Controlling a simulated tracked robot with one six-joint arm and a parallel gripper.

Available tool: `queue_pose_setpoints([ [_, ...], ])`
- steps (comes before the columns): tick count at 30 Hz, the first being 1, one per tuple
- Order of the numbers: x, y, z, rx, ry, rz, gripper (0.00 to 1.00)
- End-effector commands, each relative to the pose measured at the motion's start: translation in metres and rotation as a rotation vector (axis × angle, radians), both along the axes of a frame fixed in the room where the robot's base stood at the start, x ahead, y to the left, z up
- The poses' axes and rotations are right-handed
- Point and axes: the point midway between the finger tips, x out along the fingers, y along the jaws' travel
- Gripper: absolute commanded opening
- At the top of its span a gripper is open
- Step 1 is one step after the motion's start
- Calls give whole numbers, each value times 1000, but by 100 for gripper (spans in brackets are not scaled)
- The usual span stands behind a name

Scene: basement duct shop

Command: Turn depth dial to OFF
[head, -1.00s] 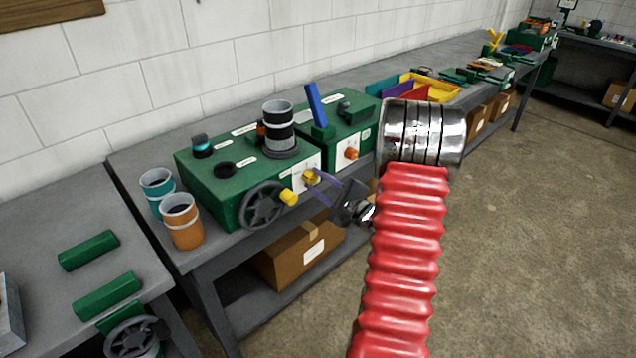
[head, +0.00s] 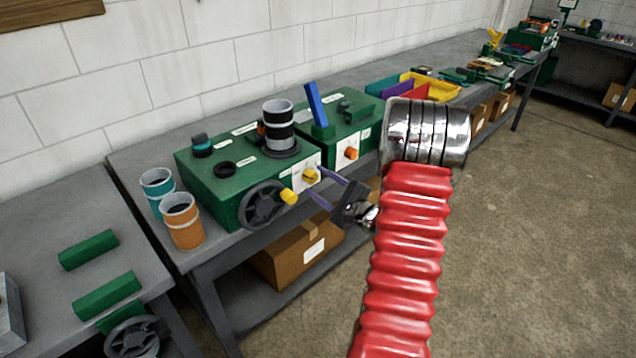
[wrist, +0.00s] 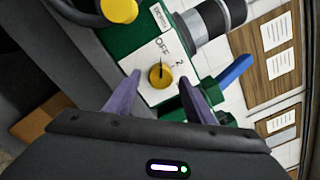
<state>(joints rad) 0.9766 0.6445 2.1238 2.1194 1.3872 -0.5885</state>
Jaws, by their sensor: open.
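The depth dial is a small yellow knob (head: 311,175) on a white plate on the front of the left green machine (head: 225,190). In the wrist view the knob (wrist: 160,76) sits between my two purple fingers, below the printed OFF and 2. A thin dark line rises from the knob toward the OFF lettering; its exact setting is hard to tell. My gripper (head: 328,188) is open, its fingers spread to either side of the dial and a little short of it. It also shows in the wrist view (wrist: 158,98). I see no finger touching the knob.
A handwheel (head: 263,206) with a yellow handle is left of the dial. An orange knob (head: 351,153) is on the neighbouring green machine, which has a blue lever (head: 317,105). Teal (head: 157,188) and orange (head: 183,222) cups stand at the bench's left. Floor at right is clear.

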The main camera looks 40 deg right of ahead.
Motion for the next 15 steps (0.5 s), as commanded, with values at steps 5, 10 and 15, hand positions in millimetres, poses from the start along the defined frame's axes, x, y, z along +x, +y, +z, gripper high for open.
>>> queue_pose_setpoints([
  [5,-25,-2,-1,1,2,-4,49],
  [10,-53,-2,-1,0,2,-4,49],
  [15,-80,-2,-2,0,1,-3,49],
])
